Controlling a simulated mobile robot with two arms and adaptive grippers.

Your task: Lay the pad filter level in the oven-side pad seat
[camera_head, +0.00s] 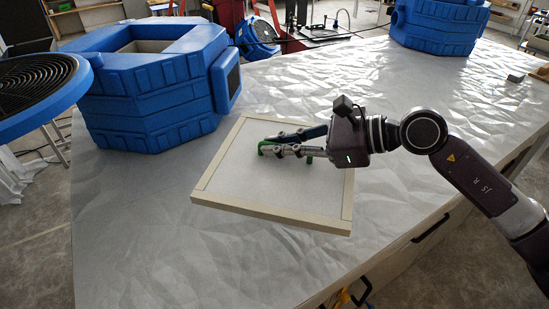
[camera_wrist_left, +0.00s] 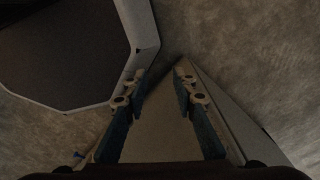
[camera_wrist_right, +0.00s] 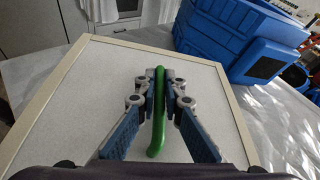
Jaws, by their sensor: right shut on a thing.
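The pad filter is a flat white panel (camera_head: 235,165) in a cream frame with a green handle (camera_wrist_right: 157,125) in its middle. My right gripper (camera_head: 270,146) is shut on that handle. The panel appears a little above the silver table, roughly level; the gap cannot be judged exactly. It fills much of the right wrist view. A blue many-sided housing (camera_head: 150,95) with an open top stands at the left of the table. Which housing has the oven-side seat is not clear. My left gripper (camera_wrist_left: 160,78) is open and empty in its wrist view, outside the head view.
A second blue housing (camera_head: 438,22) stands at the table's far right. A round blue-rimmed black grille (camera_head: 38,88) is at the far left. A small grey block (camera_head: 516,77) lies near the right edge. The foil-like table (camera_head: 330,90) has free room between the housings.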

